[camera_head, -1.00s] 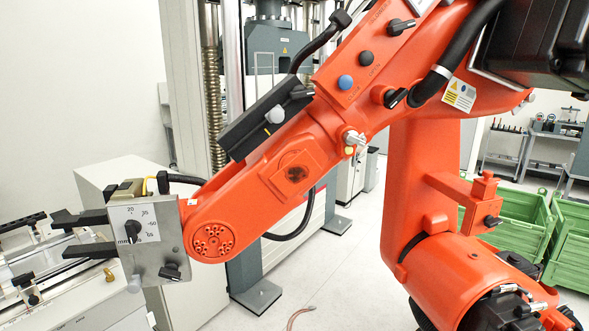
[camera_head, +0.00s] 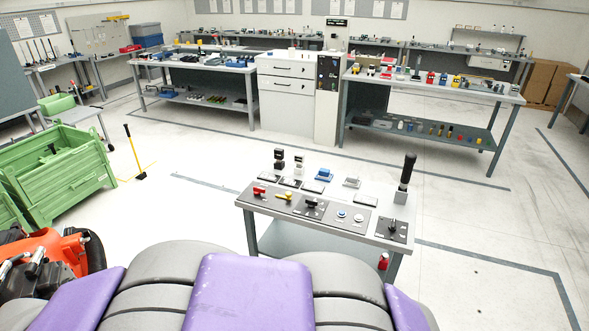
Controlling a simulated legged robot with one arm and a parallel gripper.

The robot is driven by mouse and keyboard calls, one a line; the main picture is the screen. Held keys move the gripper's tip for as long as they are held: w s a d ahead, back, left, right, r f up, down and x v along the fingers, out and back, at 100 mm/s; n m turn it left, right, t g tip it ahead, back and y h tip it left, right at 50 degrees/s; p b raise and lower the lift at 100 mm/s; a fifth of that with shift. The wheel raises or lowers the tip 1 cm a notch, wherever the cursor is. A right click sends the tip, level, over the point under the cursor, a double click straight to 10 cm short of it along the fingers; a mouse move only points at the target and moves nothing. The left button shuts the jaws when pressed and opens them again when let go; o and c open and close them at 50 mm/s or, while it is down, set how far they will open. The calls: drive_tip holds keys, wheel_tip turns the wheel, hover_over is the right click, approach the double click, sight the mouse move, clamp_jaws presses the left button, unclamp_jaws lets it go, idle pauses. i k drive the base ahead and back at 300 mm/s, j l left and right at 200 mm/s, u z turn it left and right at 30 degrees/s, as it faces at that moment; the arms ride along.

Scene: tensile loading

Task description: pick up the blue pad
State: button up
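A small blue item (camera_head: 323,175) lies near the back edge of a low table, right of the middle of the view. It is the only blue pad-like thing on that table, but it is too small to make out in detail. The low table (camera_head: 270,228) has a white top and grey legs. My gripper is not in view now, so whether it is open or holds anything does not show.
Beside the blue item are black-topped pieces (camera_head: 279,160) and a whitish piece (camera_head: 351,182). A control panel (camera_head: 300,205) runs along the front; a tall black handle (camera_head: 405,175) stands right. Green crates (camera_head: 60,170) stand left. Floor is free beyond the low table.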

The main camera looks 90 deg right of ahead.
sight(325, 174)
drive_tip(key=z, duration=3.35)
drive_tip(key=u, duration=3.65)
drive_tip(key=z, duration=3.35)
